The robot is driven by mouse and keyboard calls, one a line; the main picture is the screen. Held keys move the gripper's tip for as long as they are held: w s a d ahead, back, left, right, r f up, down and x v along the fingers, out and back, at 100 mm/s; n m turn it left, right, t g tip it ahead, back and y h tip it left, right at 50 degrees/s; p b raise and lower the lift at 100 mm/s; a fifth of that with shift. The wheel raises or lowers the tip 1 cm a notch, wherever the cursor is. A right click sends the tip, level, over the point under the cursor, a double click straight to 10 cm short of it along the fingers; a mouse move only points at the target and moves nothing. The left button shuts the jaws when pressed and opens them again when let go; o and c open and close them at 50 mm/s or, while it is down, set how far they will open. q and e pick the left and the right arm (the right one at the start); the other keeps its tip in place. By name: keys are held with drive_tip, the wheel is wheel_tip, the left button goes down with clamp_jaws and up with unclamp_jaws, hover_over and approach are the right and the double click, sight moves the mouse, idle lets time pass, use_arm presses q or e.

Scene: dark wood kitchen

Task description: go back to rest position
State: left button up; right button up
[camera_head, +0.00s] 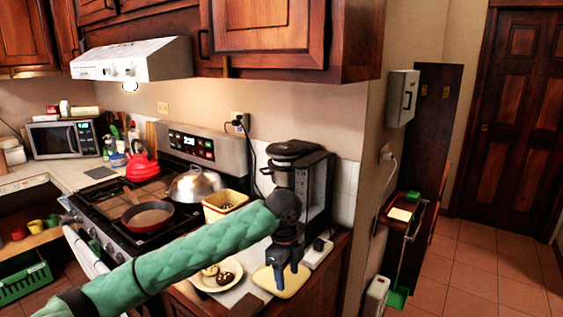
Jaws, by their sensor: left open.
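My left arm, in a green sleeve, reaches from the lower left to the middle of the head view. Its gripper (288,272) points down over the counter in front of the black coffee maker (318,185). The gripper is open, and I see nothing held in it. A pale yellow board (297,283) lies below and behind the fingers. A plate with cookies (232,275) is just left of the gripper, partly hidden by the arm. My right gripper is not in view.
The stove (104,207) carries a frying pan (147,216), a red kettle (142,166) and a metal dome lid (193,186). A rectangular container (224,203) stands close behind my forearm. The tiled floor (480,275) to the right is mostly clear.

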use_arm(q)
drive_tip(key=s+f+n+t+h, duration=0.2)
drive_tip(key=s+f+n+h, duration=0.2)
drive_tip(key=s+f+n, duration=0.85)
drive_tip(key=s+a+f+n+y, duration=0.25)
drive_tip(key=s+a+f, duration=0.25)
drive_tip(key=s+a, duration=0.3)
drive_tip(key=s+a+f+n+t+y, duration=0.1)
drive_tip(key=s+a+f+n, duration=0.3)
drive_tip(key=s+a, duration=0.3)
drive_tip(key=s+a+f+n+y, duration=0.1)
drive_tip(key=s+a+f+n, duration=0.35)
drive_tip(key=s+a, duration=0.35)
drive_tip(key=s+d+f+g, duration=0.1)
drive_tip(key=s+d+f, duration=0.1)
drive_tip(key=f, duration=1.5)
drive_tip(key=s+d+f, duration=0.2)
drive_tip(key=f, duration=1.5)
drive_tip(key=shift+d+f+m+g, duration=0.25)
drive_tip(key=shift+f+m+g, duration=0.1)
drive_tip(key=shift+m+g, duration=0.1)
drive_tip(key=shift+h, duration=0.25)
